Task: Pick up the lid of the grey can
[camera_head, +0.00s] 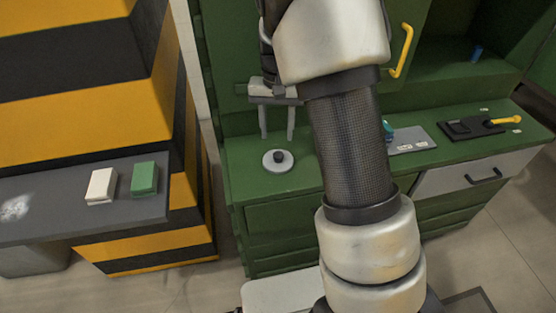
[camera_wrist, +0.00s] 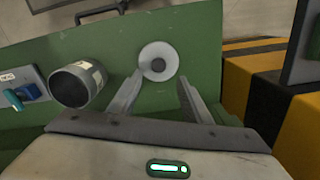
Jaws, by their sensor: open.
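The lid (camera_head: 278,162) is a round light-grey disc with a dark knob, lying on the green cabinet top. It also shows in the wrist view (camera_wrist: 159,52), just beyond the fingertips. The grey can (camera_wrist: 78,86) stands open-topped on the cabinet to the left of the lid in the wrist view, with a pale label at its rim. In the head view my arm hides the can. My gripper (camera_head: 277,136) is open and empty, its two fingers pointing down close to the lid. In the wrist view the fingers (camera_wrist: 160,92) are spread apart, with the lid between their lines.
A grey panel with a teal part (camera_head: 408,140) and a black tray with a yellow-handled tool (camera_head: 478,127) lie right on the cabinet (camera_head: 240,165). A grey shelf (camera_head: 60,200) beside a striped pillar holds a white box (camera_head: 101,185) and a green box (camera_head: 144,177).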

